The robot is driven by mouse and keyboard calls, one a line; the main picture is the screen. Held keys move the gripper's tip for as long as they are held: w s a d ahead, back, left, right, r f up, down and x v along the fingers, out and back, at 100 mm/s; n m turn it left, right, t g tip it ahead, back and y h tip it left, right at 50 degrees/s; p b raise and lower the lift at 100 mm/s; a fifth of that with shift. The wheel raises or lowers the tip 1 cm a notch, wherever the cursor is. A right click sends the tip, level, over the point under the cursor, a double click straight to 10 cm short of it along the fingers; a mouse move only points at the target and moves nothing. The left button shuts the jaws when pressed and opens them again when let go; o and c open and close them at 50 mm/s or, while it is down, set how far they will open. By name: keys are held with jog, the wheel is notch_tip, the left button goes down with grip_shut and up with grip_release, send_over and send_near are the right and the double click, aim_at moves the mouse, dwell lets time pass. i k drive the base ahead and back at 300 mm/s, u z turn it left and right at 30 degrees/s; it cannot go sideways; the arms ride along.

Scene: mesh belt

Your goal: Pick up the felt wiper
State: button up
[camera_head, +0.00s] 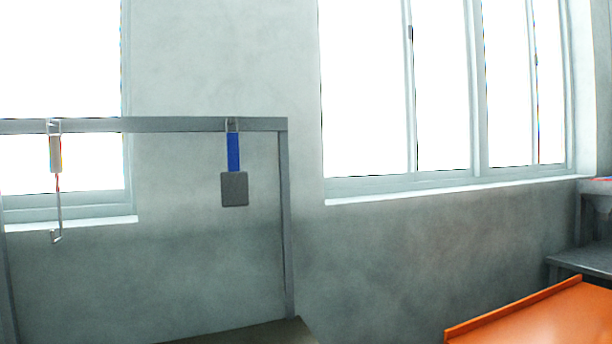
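A tool with a blue handle and a flat grey square pad (235,189), which looks like the felt wiper, hangs from a hook near the right end of a grey rail (180,125). Its handle is up and its pad is down. It hangs free in front of the wall. My gripper does not show in this view, so its state cannot be seen.
A hooked tool with a pale handle (56,155) hangs farther left on the same rail. A grey post (287,230) stands right of the wiper. A brown surface (255,333) lies below. An orange panel (540,318) and grey steps (588,259) are at the lower right.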

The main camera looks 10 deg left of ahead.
aim_at(235, 184)
jog(key=u, duration=0.25)
jog(key=i, duration=1.5)
jog(key=u, duration=0.75)
